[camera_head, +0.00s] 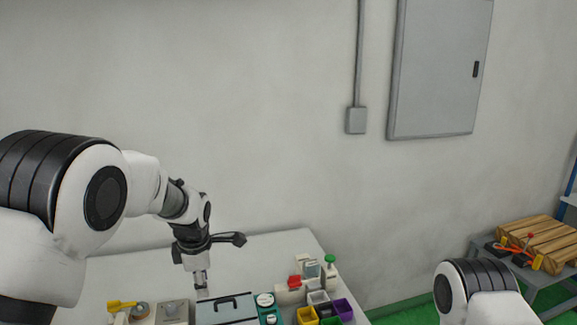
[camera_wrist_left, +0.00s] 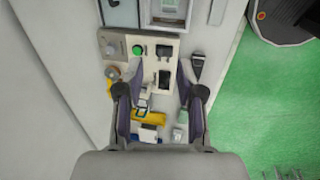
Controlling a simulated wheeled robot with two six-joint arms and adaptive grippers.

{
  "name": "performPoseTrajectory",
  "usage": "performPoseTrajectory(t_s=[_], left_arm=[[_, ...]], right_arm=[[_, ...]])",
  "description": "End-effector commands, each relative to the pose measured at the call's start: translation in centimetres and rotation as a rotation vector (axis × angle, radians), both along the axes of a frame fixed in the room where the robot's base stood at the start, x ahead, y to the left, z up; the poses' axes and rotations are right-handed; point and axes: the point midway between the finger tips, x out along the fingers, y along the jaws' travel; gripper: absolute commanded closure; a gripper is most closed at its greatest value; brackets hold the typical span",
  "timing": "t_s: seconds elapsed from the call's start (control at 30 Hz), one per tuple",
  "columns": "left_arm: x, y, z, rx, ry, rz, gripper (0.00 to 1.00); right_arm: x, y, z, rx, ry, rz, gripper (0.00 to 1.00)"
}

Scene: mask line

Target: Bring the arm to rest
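My left arm comes in from the left in the head view and bends down over the white table (camera_head: 259,250). Its gripper (camera_head: 202,287) points down behind the grey case with a dark handle (camera_head: 226,309). In the left wrist view the two fingers (camera_wrist_left: 158,75) stand well apart with nothing held between them. Below them lie a pale panel with a green button (camera_wrist_left: 138,49) and a yellow object (camera_wrist_left: 148,118). Only an upper part of my right arm shows at the lower right of the head view; its gripper is out of view.
A yellow tool (camera_head: 122,305) lies left. A wall cabinet (camera_head: 440,70) hangs behind. A wooden pallet (camera_head: 540,242) rests on a bench at right. Green floor lies between.

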Motion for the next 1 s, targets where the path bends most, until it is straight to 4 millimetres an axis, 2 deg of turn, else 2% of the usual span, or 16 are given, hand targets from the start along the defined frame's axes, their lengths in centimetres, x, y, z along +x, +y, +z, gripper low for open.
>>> performPoseTrajectory(t_s=[0.03, 0.27, 0.47, 0.57, 0.67, 0.77, 0.8, 0.9, 1.0], left_arm=[[-0.1, 0.0, -0.2, 0.0, 0.002, -0.004, 0.63], [-1.7, 0.9, -5.3, 0.019, 0.029, -0.153, 0.63], [-4.5, 1.9, -11.0, 0.04, 0.059, -0.337, 0.63], [-6.7, 2.5, -14.5, 0.053, 0.077, -0.462, 0.63], [-10.0, 3.2, -18.5, 0.066, 0.1, -0.617, 0.63], [-14.8, 4.0, -23.0, 0.077, 0.127, -0.819, 0.63], [-17.2, 4.3, -24.7, 0.082, 0.139, -0.913, 0.63], [-23.3, 4.9, -27.9, 0.093, 0.159, -1.151, 0.63], [-28.9, 5.2, -29.7, 0.1, 0.171, -1.366, 0.63]], right_arm=[[0.0, 0.0, 0.0, 0.0, 0.0, 0.0, 0.6], [0.0, 0.0, 0.0, 0.0, -0.001, 0.0, 0.6], [0.0, 0.0, 0.0, 0.0, -0.001, 0.0, 0.6], [0.0, 0.0, 0.0, 0.0, -0.001, 0.0, 0.6], [0.0, 0.0, 0.0, 0.0, 0.0, 0.0, 0.6], [0.0, 0.0, 0.0, 0.0, 0.0, 0.0, 0.6], [0.0, 0.0, 0.0, 0.0, 0.0, 0.0, 0.6], [0.0, 0.0, 0.0, 0.0, 0.0, 0.0, 0.6], [0.0, 0.0, 0.0, 0.0, 0.0, 0.0, 0.6]])
